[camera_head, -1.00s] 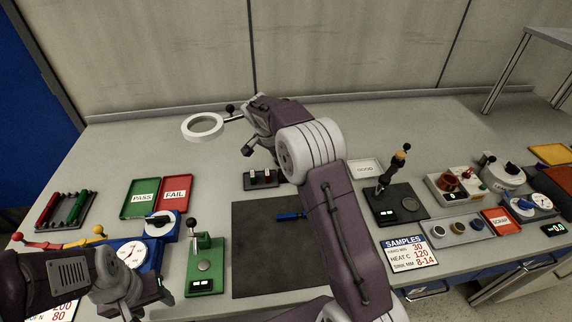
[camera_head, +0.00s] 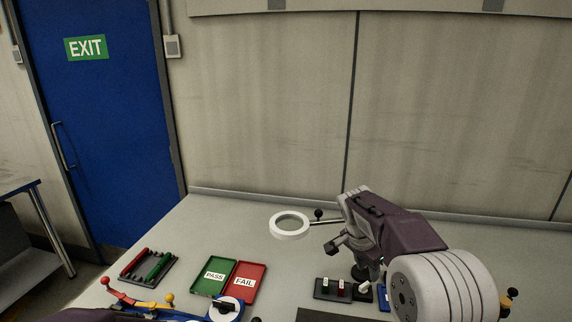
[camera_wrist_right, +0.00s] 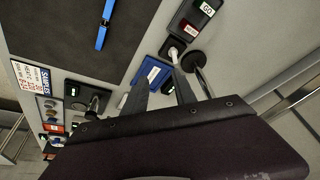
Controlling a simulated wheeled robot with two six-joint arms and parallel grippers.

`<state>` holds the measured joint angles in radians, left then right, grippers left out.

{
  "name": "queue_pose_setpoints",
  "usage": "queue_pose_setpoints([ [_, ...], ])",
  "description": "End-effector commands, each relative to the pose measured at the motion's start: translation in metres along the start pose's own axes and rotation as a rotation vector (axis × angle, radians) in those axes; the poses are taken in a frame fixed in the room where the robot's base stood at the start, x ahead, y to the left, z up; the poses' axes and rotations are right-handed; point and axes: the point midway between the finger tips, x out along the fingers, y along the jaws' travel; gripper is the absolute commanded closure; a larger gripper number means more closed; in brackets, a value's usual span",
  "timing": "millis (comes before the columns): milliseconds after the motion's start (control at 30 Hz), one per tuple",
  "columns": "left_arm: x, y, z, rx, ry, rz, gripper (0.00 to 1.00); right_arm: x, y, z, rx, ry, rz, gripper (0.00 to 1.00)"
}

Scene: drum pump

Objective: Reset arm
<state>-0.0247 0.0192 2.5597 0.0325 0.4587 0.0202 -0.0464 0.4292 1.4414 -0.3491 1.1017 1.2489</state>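My right arm comes in from the lower right in the head view. Its gripper (camera_head: 336,245) is over the bench, beside the stem of the white ring magnifier (camera_head: 290,226). In the right wrist view its two grey fingers (camera_wrist_right: 160,92) stand apart with nothing gripped between them. Only a dark piece of my left arm shows at the bottom left of the head view; its gripper is outside the picture.
A black block with white and red pieces (camera_head: 340,290) lies below the right gripper. Green PASS (camera_head: 201,290) and red FAIL (camera_head: 237,296) trays and a rack of red and green rods (camera_head: 135,277) lie left. Bench behind the magnifier is clear.

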Motion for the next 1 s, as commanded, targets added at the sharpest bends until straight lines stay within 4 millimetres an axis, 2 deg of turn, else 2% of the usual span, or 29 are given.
queue_pose_setpoints([
  [33,-0.005,0.0,0.0,0.0,0.0,0.0,0.46,-0.005,0.018,0.013,-0.031,-0.032,0.003,0.67],
  [167,-0.01,0.0,-0.001,0.0,0.0,0.0,0.46,-0.001,0.063,0.061,-0.195,-0.131,-0.014,0.67],
  [400,-0.014,0.0,-0.001,0.0,0.0,0.0,0.46,0.03,0.162,0.173,-0.664,-0.304,-0.117,0.67],
  [467,-0.013,0.0,-0.001,0.0,0.0,0.0,0.46,0.04,0.176,0.191,-0.784,-0.322,-0.146,0.67],
  [500,-0.013,0.0,-0.001,0.0,0.0,0.0,0.46,0.043,0.178,0.195,-0.848,-0.317,-0.169,0.67],
  [667,-0.013,0.0,-0.001,0.0,0.0,0.0,0.46,0.045,0.166,0.19,-1.003,-0.261,-0.231,0.67],
  [1000,-0.013,0.0,-0.001,0.0,0.0,0.0,0.46,0.045,0.166,0.19,-1.02,-0.262,-0.231,0.67],
])
